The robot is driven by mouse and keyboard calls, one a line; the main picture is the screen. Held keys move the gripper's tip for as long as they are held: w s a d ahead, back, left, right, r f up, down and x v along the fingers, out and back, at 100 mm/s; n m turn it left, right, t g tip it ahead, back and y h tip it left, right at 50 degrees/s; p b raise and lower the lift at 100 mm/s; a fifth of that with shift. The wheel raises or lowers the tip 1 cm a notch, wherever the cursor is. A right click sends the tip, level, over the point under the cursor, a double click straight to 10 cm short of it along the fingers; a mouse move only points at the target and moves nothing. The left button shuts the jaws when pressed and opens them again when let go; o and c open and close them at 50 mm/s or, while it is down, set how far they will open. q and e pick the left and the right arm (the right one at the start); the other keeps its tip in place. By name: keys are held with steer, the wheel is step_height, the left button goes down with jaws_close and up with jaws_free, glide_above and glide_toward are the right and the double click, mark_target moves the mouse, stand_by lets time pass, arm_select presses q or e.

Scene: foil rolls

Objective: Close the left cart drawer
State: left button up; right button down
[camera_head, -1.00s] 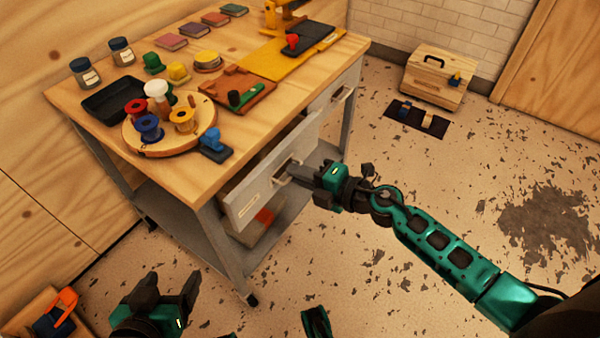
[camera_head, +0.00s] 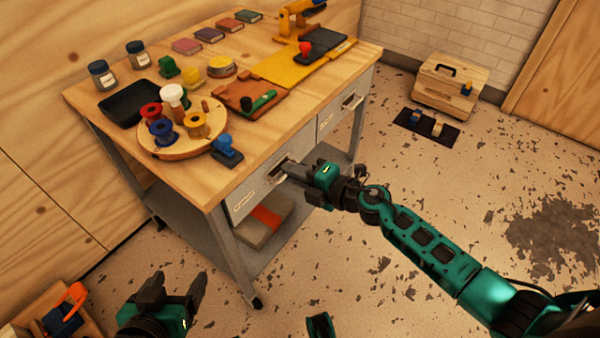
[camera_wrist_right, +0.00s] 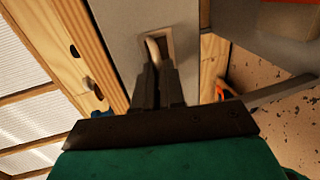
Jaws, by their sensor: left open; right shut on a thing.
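The left cart drawer (camera_head: 258,188) is a grey front under the wooden cart top, with a small label at its left. In the head view its front looks about flush with the cart frame. My right gripper (camera_head: 286,170) is at the drawer's handle. In the right wrist view my right gripper (camera_wrist_right: 158,85) is shut on the pale handle (camera_wrist_right: 154,50) in its recess in the grey front (camera_wrist_right: 130,25). The fingers partly hide the handle. My left gripper (camera_head: 178,288) is open and empty, low at the left, away from the cart.
The cart top (camera_head: 200,185) carries a round spool tray (camera_head: 165,150), a blue-handled stamp (camera_head: 227,150) and other items. The right drawer (camera_head: 335,115) looks shut. Open floor lies right of the cart.

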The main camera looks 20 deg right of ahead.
steer(key=shift+w+r, duration=0.1)
steer(key=c, duration=1.5)
jaws_free()
steer(key=shift+w+a, duration=0.1)
steer(key=shift+a, duration=0.05)
steer(key=shift+o, duration=1.3)
arm_select(q)
steer(key=shift+a+f, duration=0.1)
steer(key=shift+s+a+r+p, duration=0.1)
steer(key=shift+a+r+p, duration=0.25)
steer(key=shift+p, duration=0.55)
arm_select(e)
steer(key=v, duration=1.3)
arm_select(q)
steer(key=shift+d+r, duration=0.1)
arm_select(e)
steer(key=shift+a, duration=0.1)
